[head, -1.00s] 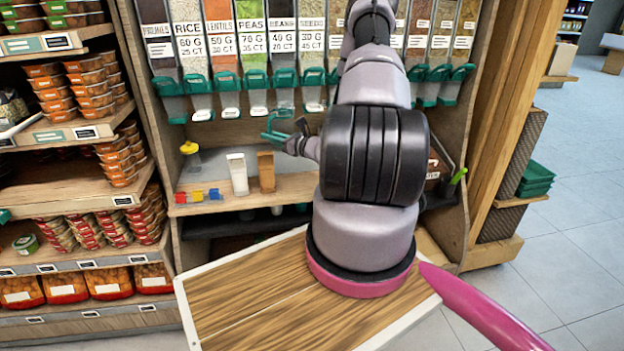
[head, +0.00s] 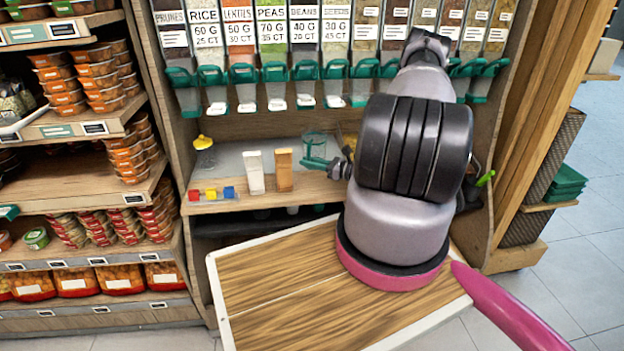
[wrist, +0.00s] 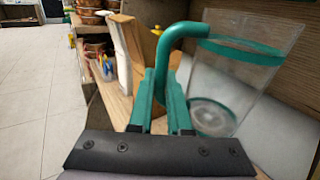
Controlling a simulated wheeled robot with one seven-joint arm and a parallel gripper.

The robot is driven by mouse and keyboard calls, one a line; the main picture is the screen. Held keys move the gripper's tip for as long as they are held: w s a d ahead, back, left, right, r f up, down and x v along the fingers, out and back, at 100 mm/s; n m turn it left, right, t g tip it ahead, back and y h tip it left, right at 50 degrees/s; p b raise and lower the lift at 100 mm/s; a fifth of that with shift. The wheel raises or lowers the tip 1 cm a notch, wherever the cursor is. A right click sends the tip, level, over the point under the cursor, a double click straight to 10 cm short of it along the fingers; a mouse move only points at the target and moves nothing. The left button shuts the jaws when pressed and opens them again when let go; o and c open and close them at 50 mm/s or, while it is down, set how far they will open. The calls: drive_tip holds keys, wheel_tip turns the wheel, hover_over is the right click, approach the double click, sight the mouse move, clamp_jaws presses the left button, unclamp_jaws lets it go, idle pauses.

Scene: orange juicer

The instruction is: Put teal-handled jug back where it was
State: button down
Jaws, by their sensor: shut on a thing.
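The clear jug (head: 314,144) with a teal band and teal handle is at the counter shelf, right of the wooden box. In the wrist view the jug (wrist: 222,90) appears upright, to the right of my fingers. My gripper (head: 322,163) is shut on its handle. In the wrist view my teal gripper fingers (wrist: 162,92) close around the lower part of the handle. Whether the jug's base touches the shelf or hangs just above it, I cannot tell.
A wooden box (head: 284,168) and white box (head: 255,172) stand left of the jug. Coloured blocks (head: 211,193) and a yellow-topped container (head: 203,150) are farther left. Dispensers with teal spouts (head: 275,78) hang above. A wooden board (head: 270,290) lies in front.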

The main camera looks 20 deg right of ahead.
drive_tip(key=shift+f, duration=3.5)
drive_tip(key=shift+f, duration=0.15)
drive_tip(key=c, duration=0.9)
unclamp_jaws()
drive_tip(key=shift+o, duration=0.2)
